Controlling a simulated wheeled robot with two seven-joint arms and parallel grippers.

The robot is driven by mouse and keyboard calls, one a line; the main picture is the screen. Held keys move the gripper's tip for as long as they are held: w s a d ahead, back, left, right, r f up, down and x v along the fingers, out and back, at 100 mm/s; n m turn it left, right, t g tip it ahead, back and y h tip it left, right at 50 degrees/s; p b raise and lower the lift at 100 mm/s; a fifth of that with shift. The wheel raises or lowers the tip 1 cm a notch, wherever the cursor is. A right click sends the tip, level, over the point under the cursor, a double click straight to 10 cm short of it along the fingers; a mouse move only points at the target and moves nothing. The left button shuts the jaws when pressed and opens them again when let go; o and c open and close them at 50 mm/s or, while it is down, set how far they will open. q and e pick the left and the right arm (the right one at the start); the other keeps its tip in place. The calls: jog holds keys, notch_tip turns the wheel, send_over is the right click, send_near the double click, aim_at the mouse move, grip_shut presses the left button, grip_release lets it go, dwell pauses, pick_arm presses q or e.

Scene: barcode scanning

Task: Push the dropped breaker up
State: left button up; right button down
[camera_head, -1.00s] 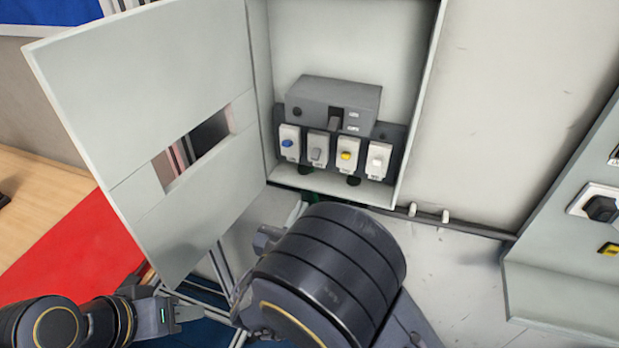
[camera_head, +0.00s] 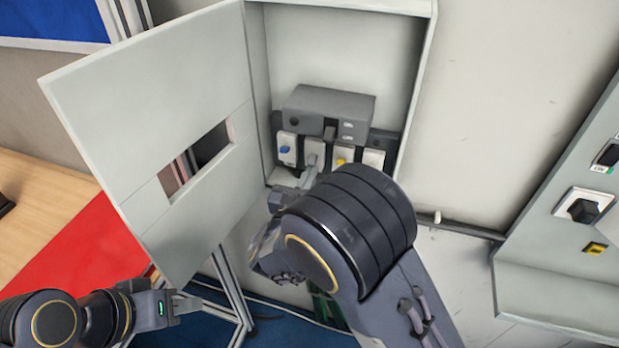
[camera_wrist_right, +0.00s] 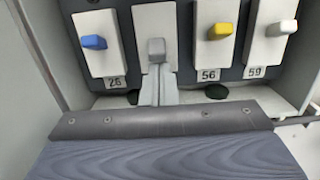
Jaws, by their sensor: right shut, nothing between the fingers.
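Several breakers sit in a row in the open wall box. The wrist view shows blue (camera_wrist_right: 93,42), grey (camera_wrist_right: 156,48), yellow (camera_wrist_right: 220,31) and white (camera_wrist_right: 281,28) levers. The grey lever sits lowest in that picture. My right gripper (camera_wrist_right: 158,85) is shut and empty, its fingertips just under the grey lever, over the lower part of that breaker's plate. I cannot tell whether they touch. In the head view the right gripper (camera_head: 309,172) reaches up to the grey breaker (camera_head: 315,151). My left gripper (camera_head: 182,304) hangs low at the left; its finger gap is unclear.
The box door (camera_head: 150,120) stands open to the left. A grey block (camera_head: 328,103) sits above the breakers. The box's bottom ledge (camera_head: 283,177) lies under them. A second panel with a socket (camera_head: 583,206) is at the right.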

jog(key=shift+w, duration=0.1)
jog(key=shift+r+g+p, duration=0.15)
jog(key=shift+g+p, duration=0.15)
jog(key=shift+p, duration=0.25)
jog(key=shift+r+p, duration=0.1)
jog(key=shift+p, duration=0.25)
